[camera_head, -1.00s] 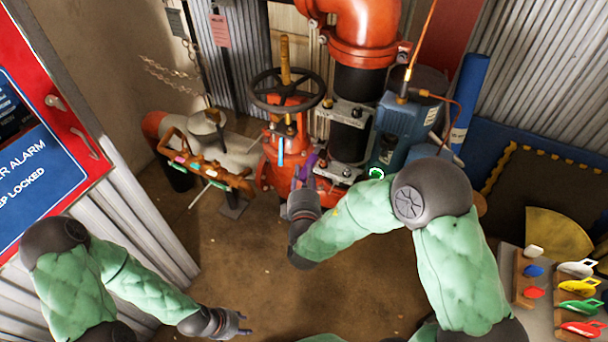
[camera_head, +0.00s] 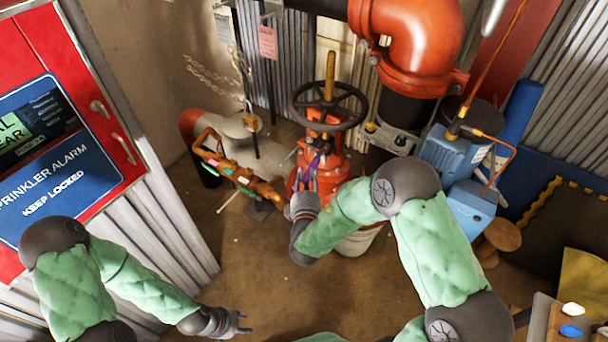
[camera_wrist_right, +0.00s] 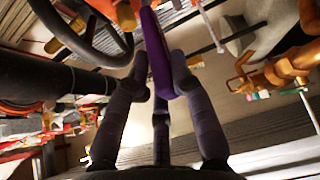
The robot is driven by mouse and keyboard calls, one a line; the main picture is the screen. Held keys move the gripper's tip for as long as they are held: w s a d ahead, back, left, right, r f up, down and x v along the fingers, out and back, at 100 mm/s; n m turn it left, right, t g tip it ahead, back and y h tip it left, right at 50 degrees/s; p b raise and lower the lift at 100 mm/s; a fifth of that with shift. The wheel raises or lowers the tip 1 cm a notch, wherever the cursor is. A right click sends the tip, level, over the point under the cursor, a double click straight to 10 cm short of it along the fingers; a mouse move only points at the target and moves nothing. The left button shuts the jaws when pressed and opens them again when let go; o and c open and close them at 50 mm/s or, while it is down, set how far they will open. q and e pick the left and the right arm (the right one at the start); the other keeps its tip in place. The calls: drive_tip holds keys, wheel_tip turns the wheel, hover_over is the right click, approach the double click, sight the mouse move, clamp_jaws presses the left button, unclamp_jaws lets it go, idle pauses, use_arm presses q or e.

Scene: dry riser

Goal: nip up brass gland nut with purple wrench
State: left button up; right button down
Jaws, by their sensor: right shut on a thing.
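The purple wrench (camera_head: 311,173) is in my right gripper (camera_head: 304,193), pointing up in front of the red valve (camera_head: 332,170), below its black handwheel (camera_head: 329,105). The wrench's far end overlaps the valve's upper body. I cannot clearly make out the brass gland nut, or whether the wrench touches it. My left gripper (camera_head: 243,321) is open and empty, low over the floor.
An orange pipe rack with coloured pieces (camera_head: 238,178) stands left of the valve. A blue pump (camera_head: 455,152) and a large orange elbow pipe (camera_head: 420,35) are to the right. The red alarm cabinet (camera_head: 60,140) is at left. Floor between is clear.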

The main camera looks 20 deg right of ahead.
drive_tip(key=shift+w+d+f+p, duration=0.2)
drive_tip(key=shift+d+f+p, duration=0.2)
drive_tip(key=shift+f, duration=0.15)
drive_tip(key=shift+w+f, duration=0.1)
drive_tip(key=shift+f, duration=0.25)
drive_tip(key=shift+f+m+h, duration=0.15)
drive_tip(key=shift+m+h, duration=0.15)
drive_tip(key=shift+w+a+f+m+g+h+p, duration=0.2)
drive_tip(key=shift+w+a+m+g+h+p, duration=0.15)
drive_tip(key=shift+a+m+g+h+p, duration=0.15)
drive_tip(key=w+a+r+m+g+h+b, duration=0.1)
drive_tip(key=w+a+m+g+h+b, duration=0.2)
drive_tip(key=w+m+g+h+b, duration=0.2)
drive_tip(key=shift+w+m+g+h, duration=0.3)
drive_tip(key=shift+w+m+h, duration=0.2)
drive_tip(key=shift+w+h, duration=0.7)
idle(0.6)
drive_tip(key=shift+w+a+b, duration=0.15)
drive_tip(key=shift+w+b, duration=0.05)
drive_tip(key=shift+b, duration=0.1)
drive_tip(key=shift+s, duration=0.1)
idle(0.4)
